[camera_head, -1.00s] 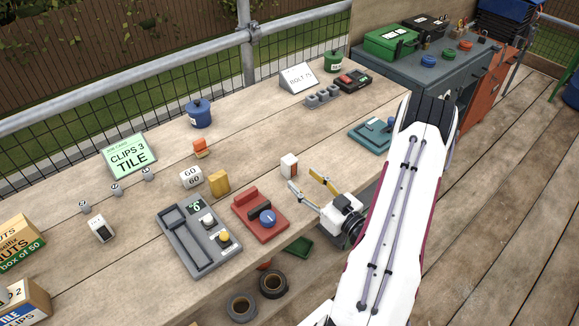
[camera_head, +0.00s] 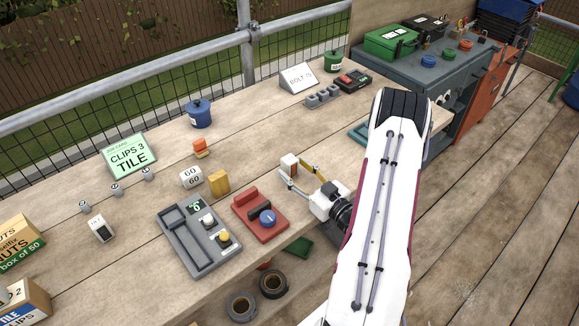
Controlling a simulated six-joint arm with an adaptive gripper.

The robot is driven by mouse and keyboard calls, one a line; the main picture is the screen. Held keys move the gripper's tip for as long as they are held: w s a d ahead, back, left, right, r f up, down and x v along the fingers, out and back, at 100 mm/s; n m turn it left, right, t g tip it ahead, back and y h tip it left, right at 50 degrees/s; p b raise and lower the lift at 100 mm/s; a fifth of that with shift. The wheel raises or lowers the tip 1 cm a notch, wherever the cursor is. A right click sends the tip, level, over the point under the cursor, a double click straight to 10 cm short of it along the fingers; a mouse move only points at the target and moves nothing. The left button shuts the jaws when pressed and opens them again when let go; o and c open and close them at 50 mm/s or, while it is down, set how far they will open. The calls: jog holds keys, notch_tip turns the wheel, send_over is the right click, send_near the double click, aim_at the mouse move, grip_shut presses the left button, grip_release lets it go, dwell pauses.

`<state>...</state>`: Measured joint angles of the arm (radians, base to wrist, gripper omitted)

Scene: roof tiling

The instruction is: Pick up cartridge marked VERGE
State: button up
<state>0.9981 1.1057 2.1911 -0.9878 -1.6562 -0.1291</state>
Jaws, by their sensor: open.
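No marking reading VERGE is legible. A small white block with a red part (camera_head: 289,161) stands upright on the wooden bench, its marking too small to read. My gripper (camera_head: 293,169) is open, its two fingers spread at this block. The block appears at or between the fingertips; I cannot tell whether they touch it. A small white and dark cartridge-like piece (camera_head: 100,229) lies at the left of the bench with unreadable lettering. A yellow block (camera_head: 219,183) and an orange block (camera_head: 200,148) stand near the middle, with no readable marking.
A red device with a blue knob (camera_head: 262,216) and a grey control box (camera_head: 199,238) lie left of my gripper. A white GO 60 block (camera_head: 191,178), a blue pot (camera_head: 199,113) and a green card (camera_head: 128,156) stand farther off. The bench (camera_head: 250,130) is clear behind the block.

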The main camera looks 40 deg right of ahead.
jog(key=c, duration=1.2)
jog(key=shift+r, duration=0.1)
jog(key=s, duration=3.2)
jog(key=shift+a, duration=0.25)
